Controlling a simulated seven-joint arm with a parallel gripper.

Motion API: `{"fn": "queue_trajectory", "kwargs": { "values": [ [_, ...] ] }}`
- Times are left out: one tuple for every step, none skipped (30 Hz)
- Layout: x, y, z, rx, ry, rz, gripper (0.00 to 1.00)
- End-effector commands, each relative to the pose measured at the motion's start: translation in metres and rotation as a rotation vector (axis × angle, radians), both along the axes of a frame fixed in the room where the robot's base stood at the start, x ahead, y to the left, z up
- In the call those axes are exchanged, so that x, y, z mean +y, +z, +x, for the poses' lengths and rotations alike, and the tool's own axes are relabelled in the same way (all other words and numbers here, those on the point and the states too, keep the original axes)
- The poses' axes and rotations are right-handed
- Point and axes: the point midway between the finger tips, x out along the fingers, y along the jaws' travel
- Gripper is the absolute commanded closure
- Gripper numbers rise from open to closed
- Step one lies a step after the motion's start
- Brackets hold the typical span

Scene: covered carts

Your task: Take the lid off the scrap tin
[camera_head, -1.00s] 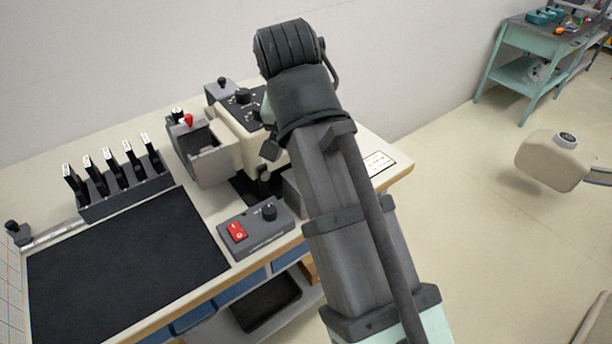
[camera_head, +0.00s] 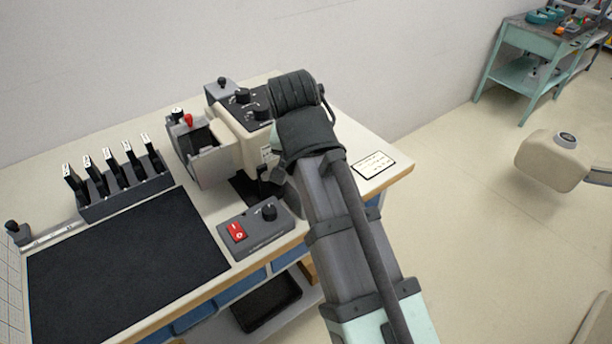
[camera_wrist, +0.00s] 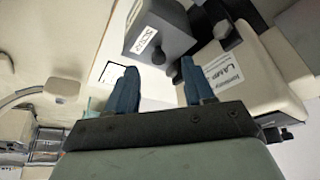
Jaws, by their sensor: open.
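The scrap tin (camera_wrist: 172,22) is a grey box in the wrist view with a white label, partly readable as scrap. A dark round knob (camera_wrist: 158,57) shows on it. In the head view, a small grey box with a black knob (camera_head: 222,82) at the back of the bench looks like the same tin. My gripper (camera_wrist: 158,64) is open, its two blue fingers apart. In the wrist view the knob appears between the fingertips; I cannot tell how far beyond them it is. In the head view my arm hides the fingers.
A cream machine (camera_head: 228,122) with a dark knob panel stands by the tin. A grey open bin (camera_head: 212,168) is in front. A red-switch box (camera_head: 255,228), a rack (camera_head: 125,190) and a black mat (camera_head: 120,265) are nearer. A white card (camera_head: 373,165) lies right.

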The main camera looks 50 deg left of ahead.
Motion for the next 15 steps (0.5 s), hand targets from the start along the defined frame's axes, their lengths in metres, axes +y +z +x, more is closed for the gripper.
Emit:
{"fn": "queue_trajectory", "kwargs": {
  "values": [
    [0.001, -0.002, 0.002, 0.0, 0.0, -0.001, 0.48],
    [0.002, -0.004, 0.003, 0.001, 0.0, -0.002, 0.48],
    [0.003, -0.007, 0.005, 0.001, 0.0, -0.002, 0.48],
    [0.005, -0.009, 0.006, 0.001, 0.0, -0.002, 0.48],
    [0.006, -0.012, 0.008, 0.001, 0.0, -0.002, 0.48],
    [0.008, -0.015, 0.011, 0.001, 0.0, -0.001, 0.48],
    [0.01, -0.018, 0.013, 0.001, 0.0, -0.001, 0.48],
    [0.011, -0.022, 0.015, 0.001, 0.0, -0.003, 0.48],
    [0.012, -0.026, 0.017, 0.001, 0.0, -0.003, 0.48],
    [0.013, -0.03, 0.017, 0.001, 0.001, -0.002, 0.48],
    [0.014, -0.033, 0.018, 0.0, 0.001, -0.001, 0.48],
    [0.015, -0.036, 0.019, 0.001, 0.001, -0.002, 0.48],
    [0.016, -0.039, 0.02, 0.001, 0.0, -0.001, 0.48],
    [0.016, -0.04, 0.02, 0.001, 0.0, -0.001, 0.48],
    [0.017, -0.042, 0.021, 0.001, 0.0, -0.001, 0.48]
  ]
}}
